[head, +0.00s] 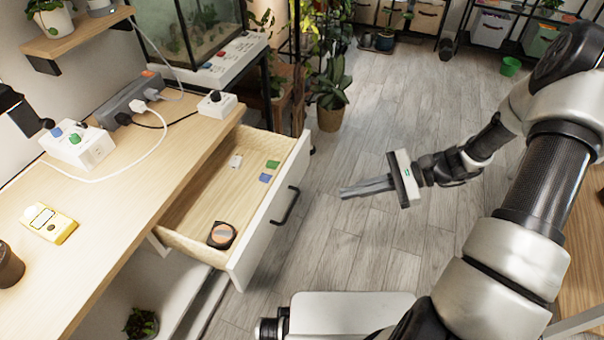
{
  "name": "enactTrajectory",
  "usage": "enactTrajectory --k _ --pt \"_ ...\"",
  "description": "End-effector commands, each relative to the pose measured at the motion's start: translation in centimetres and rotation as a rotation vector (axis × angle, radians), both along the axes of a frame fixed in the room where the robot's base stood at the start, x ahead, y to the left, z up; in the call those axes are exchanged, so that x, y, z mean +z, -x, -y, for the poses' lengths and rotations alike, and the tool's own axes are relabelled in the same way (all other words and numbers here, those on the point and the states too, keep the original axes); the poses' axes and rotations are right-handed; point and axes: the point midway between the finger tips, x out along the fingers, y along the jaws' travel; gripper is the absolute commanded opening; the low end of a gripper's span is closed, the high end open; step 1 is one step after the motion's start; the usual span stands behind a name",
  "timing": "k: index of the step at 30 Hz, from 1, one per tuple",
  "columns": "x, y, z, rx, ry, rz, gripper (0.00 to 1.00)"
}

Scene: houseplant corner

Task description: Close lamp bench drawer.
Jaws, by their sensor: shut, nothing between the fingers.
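The lamp bench (150,165) is a light wood top along the left. Its drawer (252,235) is pulled well out, with a white front and a black bar handle (285,206) facing right. Inside the drawer lie a round dark tape-like item (222,235), a small white piece (235,161), and green (272,164) and blue (265,178) pieces. My gripper (343,193) is shut and empty. It is to the right of the drawer front, apart from the handle, with its fingers pointing left toward it.
On the bench are a yellow meter (48,223), a white switch box (78,146), a grey power strip (140,98) and cables. A glass tank (200,35) stands behind. A potted plant (330,110) stands on the floor past the drawer. Grey floor right of the drawer is clear.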

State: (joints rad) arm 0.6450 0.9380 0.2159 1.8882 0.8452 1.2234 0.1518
Motion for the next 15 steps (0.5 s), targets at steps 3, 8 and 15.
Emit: enactTrajectory --k 3,8,15 --pt "-4.0 -1.4 0.3 -0.164 -0.179 -0.082 0.0" --pt "-7.3 -2.8 1.0 -0.335 -0.352 -0.144 0.0" --pt "-9.0 -3.6 1.1 -0.429 -0.442 -0.173 0.0"
